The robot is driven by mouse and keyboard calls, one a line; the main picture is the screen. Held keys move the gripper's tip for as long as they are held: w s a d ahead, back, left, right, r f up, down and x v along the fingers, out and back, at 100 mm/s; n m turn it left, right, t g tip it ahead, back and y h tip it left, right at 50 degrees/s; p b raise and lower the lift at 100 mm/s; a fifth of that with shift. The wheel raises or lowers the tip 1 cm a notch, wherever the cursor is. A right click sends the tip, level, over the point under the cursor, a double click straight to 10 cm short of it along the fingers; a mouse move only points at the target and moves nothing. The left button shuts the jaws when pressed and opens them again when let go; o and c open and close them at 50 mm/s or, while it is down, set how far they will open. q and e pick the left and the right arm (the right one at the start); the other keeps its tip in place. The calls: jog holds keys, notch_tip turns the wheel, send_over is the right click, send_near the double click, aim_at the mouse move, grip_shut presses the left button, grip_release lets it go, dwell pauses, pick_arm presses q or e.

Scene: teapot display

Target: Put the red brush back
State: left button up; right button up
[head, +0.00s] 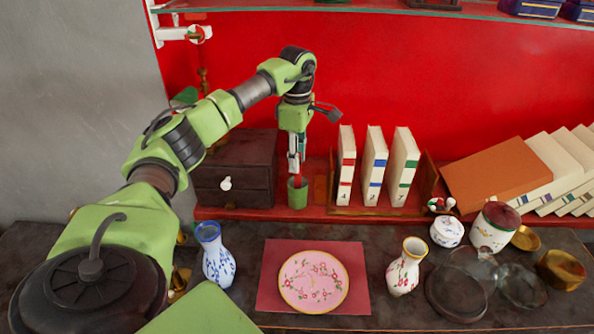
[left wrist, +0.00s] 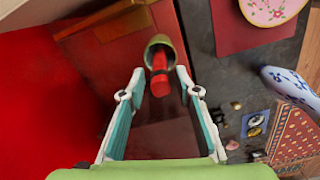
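The red brush (left wrist: 159,78) stands in a small olive-green cup (head: 297,194), with its lower end hidden inside. The cup's rim also shows in the left wrist view (left wrist: 161,41). My left gripper (head: 296,160) points down above the cup. In the left wrist view its two fingers (left wrist: 161,79) are apart, one on each side of the brush, with visible gaps between fingers and brush. The gripper looks open and holds nothing. My right gripper is not in view.
A dark drawer box (head: 235,170) stands left of the cup and upright numbered books (head: 374,160) stand right. In front are a blue vase (head: 218,258), a pink plate (head: 313,281) on a red mat (head: 268,290), and a floral vase (head: 405,268).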

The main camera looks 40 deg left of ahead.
pick_arm(q)
jog(key=shift+r, duration=1.45)
